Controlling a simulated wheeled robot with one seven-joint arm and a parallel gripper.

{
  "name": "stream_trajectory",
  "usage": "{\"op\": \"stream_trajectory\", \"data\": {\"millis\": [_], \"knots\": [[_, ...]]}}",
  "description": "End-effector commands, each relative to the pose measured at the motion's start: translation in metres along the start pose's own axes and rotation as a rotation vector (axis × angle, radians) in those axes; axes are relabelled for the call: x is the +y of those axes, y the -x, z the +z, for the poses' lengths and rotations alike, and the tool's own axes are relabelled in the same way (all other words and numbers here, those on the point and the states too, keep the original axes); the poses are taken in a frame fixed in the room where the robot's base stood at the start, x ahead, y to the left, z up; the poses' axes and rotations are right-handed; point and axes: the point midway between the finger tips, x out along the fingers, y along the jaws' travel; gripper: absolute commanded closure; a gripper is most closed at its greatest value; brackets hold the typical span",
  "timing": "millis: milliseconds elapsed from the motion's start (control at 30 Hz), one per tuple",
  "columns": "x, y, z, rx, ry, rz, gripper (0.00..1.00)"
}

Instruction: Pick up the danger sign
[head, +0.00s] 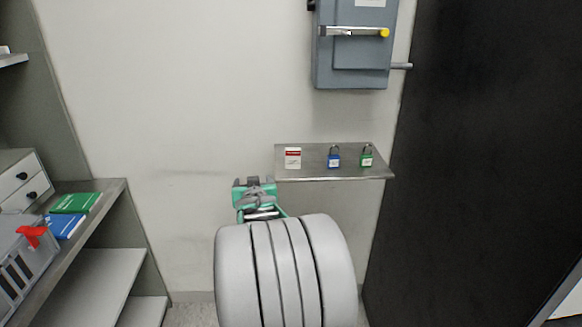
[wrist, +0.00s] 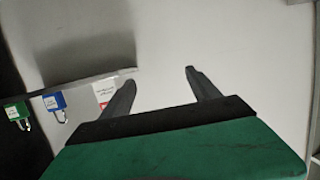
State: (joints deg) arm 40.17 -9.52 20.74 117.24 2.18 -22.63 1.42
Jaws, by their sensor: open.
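The danger sign (head: 292,158) is a small white tag with a red band, at the left end of a narrow metal wall shelf (head: 310,174). In the wrist view the sign (wrist: 103,91) is left of my fingers, partly hidden behind the left finger. My gripper (head: 255,184) is in front of the wall, to the left of and slightly below the sign. In the wrist view my gripper (wrist: 160,77) is open, with only pale wall between the two fingers.
A blue padlock (head: 333,158) and a green padlock (head: 366,157) stand right of the sign on the shelf. A grey electrical box (head: 350,60) with a lever hangs above. A dark panel (head: 470,150) is at right. Shelving (head: 105,200) with books stands at left.

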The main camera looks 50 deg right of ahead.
Motion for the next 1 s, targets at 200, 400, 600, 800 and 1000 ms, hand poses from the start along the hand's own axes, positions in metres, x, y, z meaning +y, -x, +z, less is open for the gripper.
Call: {"op": "stream_trajectory", "data": {"millis": [200, 400, 600, 800, 1000], "knots": [[0.111, -0.025, -0.022, 0.257, -0.026, 0.177, 0.29], [0.121, -0.047, -0.035, 0.276, -0.025, 0.183, 0.29], [0.132, -0.076, -0.045, 0.275, -0.026, 0.184, 0.29], [0.134, -0.095, -0.048, 0.275, -0.025, 0.182, 0.29], [0.134, -0.095, -0.048, 0.275, -0.025, 0.181, 0.32]]}}
